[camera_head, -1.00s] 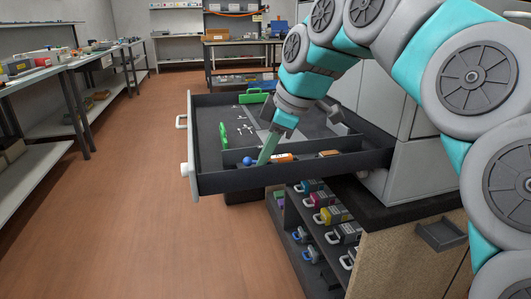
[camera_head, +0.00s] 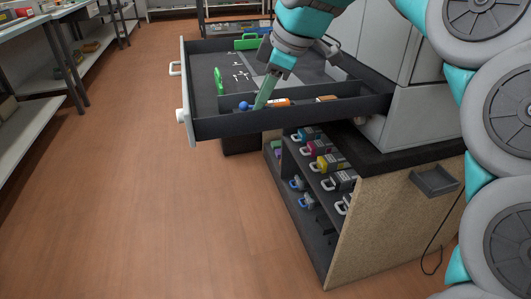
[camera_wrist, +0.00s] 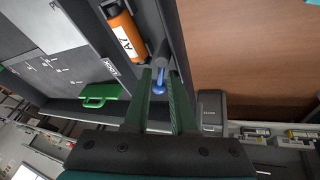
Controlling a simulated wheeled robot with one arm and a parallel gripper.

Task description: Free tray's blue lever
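The open grey tray (camera_head: 300,122) sticks out of the cabinet. The blue lever (camera_head: 244,106) shows as a small round blue knob in its narrow near compartment; in the wrist view the lever (camera_wrist: 159,82) has a blue ball end beside a dark grey cylinder. My gripper (camera_head: 260,106) reaches down into that compartment, just right of the knob. In the wrist view my gripper (camera_wrist: 162,80) has its two green fingers apart, with the blue lever between them near the tips. I cannot tell whether either finger touches it.
An orange labelled cylinder (camera_wrist: 125,32) lies beside the lever in the tray. Green handles (camera_head: 219,80) and small white parts lie in the larger compartment. Coloured cartridges (camera_head: 325,163) sit on shelves below. The floor at left is clear.

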